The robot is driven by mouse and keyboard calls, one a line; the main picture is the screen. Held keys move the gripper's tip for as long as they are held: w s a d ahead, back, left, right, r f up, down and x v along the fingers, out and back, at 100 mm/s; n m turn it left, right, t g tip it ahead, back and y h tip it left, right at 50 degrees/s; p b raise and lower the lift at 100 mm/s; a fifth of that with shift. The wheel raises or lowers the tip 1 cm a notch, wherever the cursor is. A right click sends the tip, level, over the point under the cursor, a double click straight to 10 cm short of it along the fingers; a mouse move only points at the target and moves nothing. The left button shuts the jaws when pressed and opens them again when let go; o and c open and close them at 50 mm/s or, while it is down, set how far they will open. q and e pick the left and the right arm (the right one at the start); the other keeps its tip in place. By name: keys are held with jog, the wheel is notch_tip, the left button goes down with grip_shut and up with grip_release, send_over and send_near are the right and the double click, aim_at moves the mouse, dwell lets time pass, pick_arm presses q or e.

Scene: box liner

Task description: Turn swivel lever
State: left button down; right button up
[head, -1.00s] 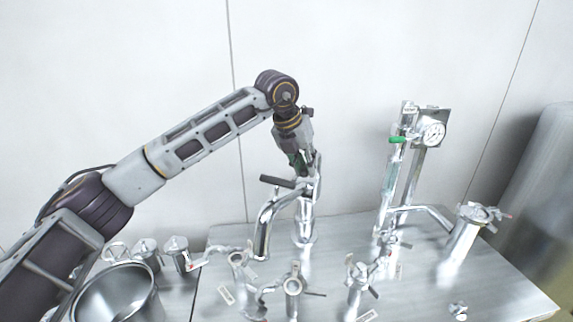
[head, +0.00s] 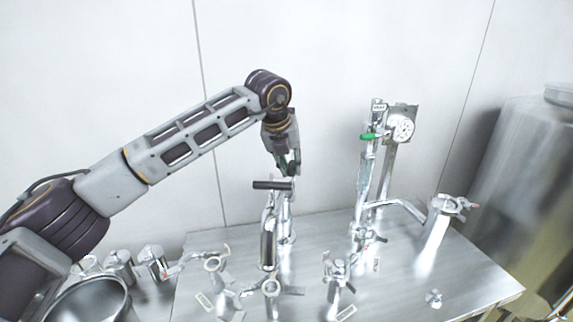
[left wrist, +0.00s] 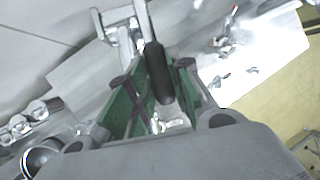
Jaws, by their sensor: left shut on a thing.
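The swivel lever (head: 272,185) has a black handle atop a shiny bent pipe (head: 268,240) on an upright metal post, left of the table's middle. My left gripper (head: 289,168) comes down from above at the right end of this handle. In the left wrist view, the dark rounded handle (left wrist: 157,72) lies between the green-padded fingers of my left gripper (left wrist: 155,105), which is shut on it. The exact contact is partly hidden in the head view. My right gripper is not in view.
The steel table (head: 400,285) carries several small valve fittings in front. A gauge stand (head: 402,128) with a green handle (head: 370,136) stands to the right. A pot (head: 90,300) is at lower left. A large tank (head: 535,180) is at far right.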

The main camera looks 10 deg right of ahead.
pick_arm(q)
jog(key=shift+r, duration=0.1)
jog(key=c, duration=1.3)
grip_release()
jog(key=v, duration=1.2)
